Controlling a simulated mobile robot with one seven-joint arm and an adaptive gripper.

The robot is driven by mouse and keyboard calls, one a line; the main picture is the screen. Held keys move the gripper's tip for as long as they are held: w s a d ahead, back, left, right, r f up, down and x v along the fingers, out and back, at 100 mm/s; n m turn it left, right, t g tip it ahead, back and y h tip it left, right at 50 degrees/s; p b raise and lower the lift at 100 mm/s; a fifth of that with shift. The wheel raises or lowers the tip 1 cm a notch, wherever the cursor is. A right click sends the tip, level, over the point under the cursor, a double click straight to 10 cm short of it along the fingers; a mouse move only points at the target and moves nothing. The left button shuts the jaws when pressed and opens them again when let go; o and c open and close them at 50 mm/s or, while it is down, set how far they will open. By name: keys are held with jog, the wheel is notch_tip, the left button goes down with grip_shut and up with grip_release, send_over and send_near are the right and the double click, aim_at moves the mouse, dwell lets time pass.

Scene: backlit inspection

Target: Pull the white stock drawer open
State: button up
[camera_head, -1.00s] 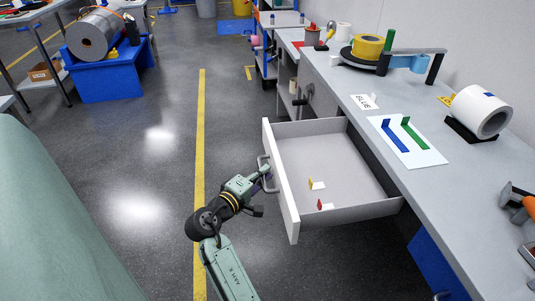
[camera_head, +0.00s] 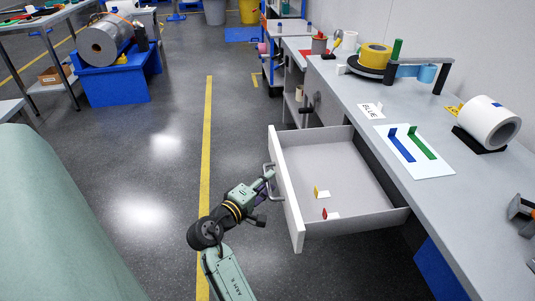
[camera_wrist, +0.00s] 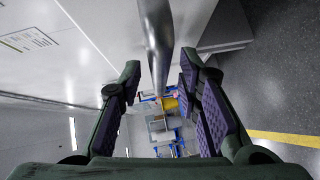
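The white stock drawer (camera_head: 287,190) stands pulled far out of the workbench, its inside showing. Its grey bar handle (camera_head: 271,184) is on the front panel. My gripper (camera_head: 267,178) is at the handle, left of the drawer front. In the wrist view, the handle bar (camera_wrist: 156,40) runs between the two fingers of my gripper (camera_wrist: 158,72), with gaps on both sides. The fingers are apart and not closed on the bar. Inside the drawer lie a yellow piece (camera_head: 316,191) and a red piece (camera_head: 325,213), each with a small white card.
The workbench top (camera_head: 350,102) holds a white sheet (camera_head: 432,165) with blue and green shapes, a white roll (camera_head: 492,122) and a yellow tape roll (camera_head: 375,56). A blue stand (camera_head: 115,85) is at the far left. The floor left of the drawer is clear.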

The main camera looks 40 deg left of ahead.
jog(key=s+d+r, duration=0.1)
jog(key=s, duration=1)
jog(key=shift+d+r, duration=0.25)
jog(key=shift+r, duration=0.05)
